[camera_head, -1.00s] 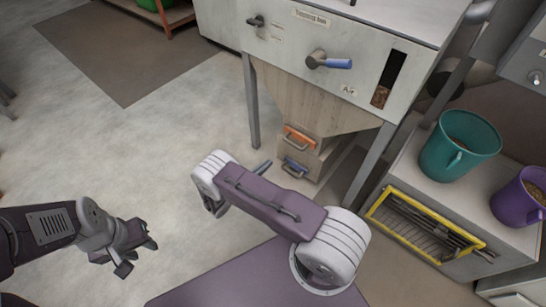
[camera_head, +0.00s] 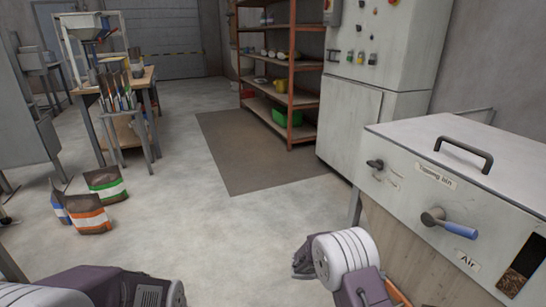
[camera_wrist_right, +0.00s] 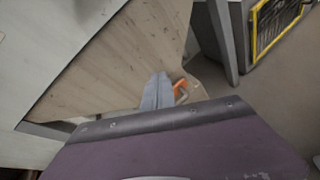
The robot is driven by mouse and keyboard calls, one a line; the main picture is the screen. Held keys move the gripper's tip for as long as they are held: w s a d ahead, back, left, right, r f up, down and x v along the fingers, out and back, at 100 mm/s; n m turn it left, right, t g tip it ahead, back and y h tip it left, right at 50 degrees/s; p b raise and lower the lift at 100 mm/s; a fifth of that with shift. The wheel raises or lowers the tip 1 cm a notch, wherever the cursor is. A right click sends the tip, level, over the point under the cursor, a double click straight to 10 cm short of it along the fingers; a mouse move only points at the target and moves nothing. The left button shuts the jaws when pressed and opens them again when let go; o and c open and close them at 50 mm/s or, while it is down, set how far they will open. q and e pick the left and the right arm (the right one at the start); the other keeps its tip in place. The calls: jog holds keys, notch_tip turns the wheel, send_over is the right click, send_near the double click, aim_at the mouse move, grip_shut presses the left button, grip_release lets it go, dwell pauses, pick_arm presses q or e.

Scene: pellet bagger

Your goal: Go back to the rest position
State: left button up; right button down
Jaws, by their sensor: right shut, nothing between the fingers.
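My right gripper (camera_wrist_right: 159,92) shows in the right wrist view with its grey fingers together and nothing between them. It points towards the pale wooden panel under the bin. An orange handle (camera_wrist_right: 181,88) appears just beside the fingertips; I cannot tell the exact gap. In the head view my right arm is folded at the lower middle, in front of the labelled bin (camera_head: 440,178), with its white joint uppermost. My left arm shows only as purple links at the bottom left, and its gripper is out of the picture.
The bin has a blue-handled lever (camera_head: 455,228) and a top handle (camera_head: 464,153). A tall cabinet (camera_head: 345,115) and red shelving (camera_head: 291,80) stand behind. Several bags (camera_head: 88,219) lie on the floor at left near a workbench (camera_head: 145,83). The floor between is open.

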jog(key=s+r+m+g+y, duration=0.35)
jog(key=s+m+y, duration=0.3)
jog(key=s, duration=0.55)
jog(key=s+a+f+m+t+y, duration=0.2)
jog(key=s+a+m+y, duration=0.2)
jog(key=a, duration=0.3)
jog(key=s+a+f+m+t+y, duration=0.1)
jog(key=s+a+m+y, duration=0.25)
jog(key=a, duration=0.35)
notch_tip(320, 180, up, 38)
jog(key=w+p, duration=0.1)
jog(key=p, duration=3.7)
jog(key=shift+d+m, duration=0.3)
jog(key=shift+m, duration=0.1)
